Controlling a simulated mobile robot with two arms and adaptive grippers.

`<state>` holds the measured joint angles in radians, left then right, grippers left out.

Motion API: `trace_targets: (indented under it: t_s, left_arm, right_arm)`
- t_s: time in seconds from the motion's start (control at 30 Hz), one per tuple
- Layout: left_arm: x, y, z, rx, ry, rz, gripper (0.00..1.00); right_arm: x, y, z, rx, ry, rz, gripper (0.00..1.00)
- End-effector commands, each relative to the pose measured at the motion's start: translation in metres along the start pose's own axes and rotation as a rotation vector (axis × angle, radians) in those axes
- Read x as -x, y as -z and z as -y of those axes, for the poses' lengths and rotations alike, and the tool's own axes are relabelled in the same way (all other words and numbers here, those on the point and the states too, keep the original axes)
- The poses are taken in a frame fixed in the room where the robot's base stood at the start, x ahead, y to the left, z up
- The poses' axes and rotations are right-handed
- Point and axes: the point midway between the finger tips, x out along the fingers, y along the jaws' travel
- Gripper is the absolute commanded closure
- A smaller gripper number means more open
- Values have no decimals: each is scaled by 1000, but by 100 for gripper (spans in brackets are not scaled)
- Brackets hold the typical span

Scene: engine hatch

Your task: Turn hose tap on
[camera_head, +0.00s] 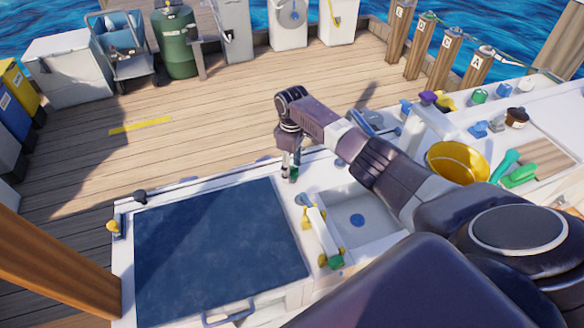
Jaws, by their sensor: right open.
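My right gripper (290,168) points down at the back edge of the white counter, between the dark blue hatch and the sink. Its fingers look apart. A small dark green piece (296,165) shows right beside the fingers; it may be the hose tap's handle, but the gripper partly hides it. I cannot tell whether the fingers touch it or are around it. No hose is clearly seen there. My left gripper is out of view.
The dark blue hatch (215,250) lies closed, its handle (228,314) in front. A yellow bowl (457,162) and green tools (520,175) lie right. My right arm crosses above the sink.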

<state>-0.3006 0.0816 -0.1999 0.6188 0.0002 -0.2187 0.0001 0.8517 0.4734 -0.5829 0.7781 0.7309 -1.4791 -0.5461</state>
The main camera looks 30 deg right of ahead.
Motion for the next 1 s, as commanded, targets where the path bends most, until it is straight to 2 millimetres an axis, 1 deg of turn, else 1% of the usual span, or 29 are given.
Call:
trace_targets:
  t_s: [0.17, 0.27, 0.5, 0.6, 0.7, 0.8, 1.0]
  left_arm:
    - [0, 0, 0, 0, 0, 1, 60]
    - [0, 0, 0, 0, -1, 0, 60]
    - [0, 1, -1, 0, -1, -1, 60]
    - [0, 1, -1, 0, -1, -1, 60]
    - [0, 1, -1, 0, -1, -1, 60]
    - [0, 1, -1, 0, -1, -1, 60]
    - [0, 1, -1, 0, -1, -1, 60]
  right_arm:
    - [15, 1, -1, 0, -1, -4, 49]
    - [32, 1, -1, 0, -3, -4, 49]
    - [85, 1, -1, 1, -3, -4, 49]
    - [101, 0, 0, 0, -2, -2, 49]
    - [112, 0, 0, -1, -1, -1, 49]
    - [118, 0, 0, -1, -1, -1, 49]
    - [120, 0, 0, -1, 0, 0, 49]
